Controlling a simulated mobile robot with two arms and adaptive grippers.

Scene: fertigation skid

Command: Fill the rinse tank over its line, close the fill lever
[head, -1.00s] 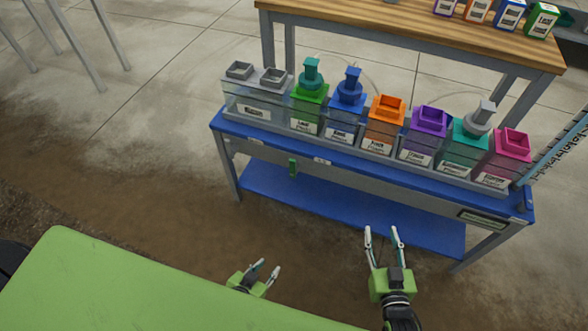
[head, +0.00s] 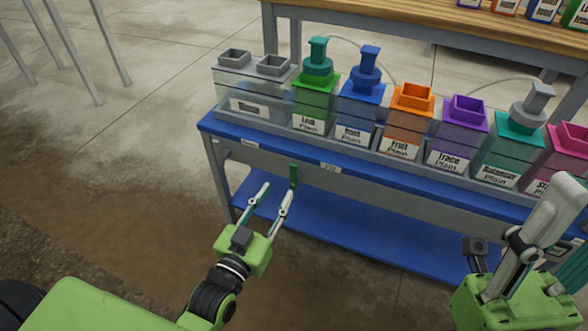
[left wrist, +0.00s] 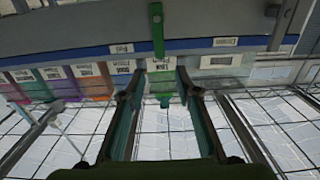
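The clear tank at the left end of the row (head: 240,92), with two grey square openings, appears to be the rinse tank; its label is blurred and I cannot tell its water level. A green lever (head: 293,175) hangs upright from the bench's front rail, below that row. My left gripper (head: 277,190) is open and empty, its fingertips just left of and below the lever. The lever (left wrist: 157,28) also shows in the left wrist view, ahead of and roughly between the spread fingers, apparently untouched. My right gripper (head: 565,192) is seen side-on at the right; its finger gap is hidden.
Several labelled tanks stand along the blue bench top (head: 222,127), including an orange-topped one (head: 412,97). A blue lower shelf (head: 350,228) runs beneath. A wooden table (head: 420,20) with small boxes stands behind.

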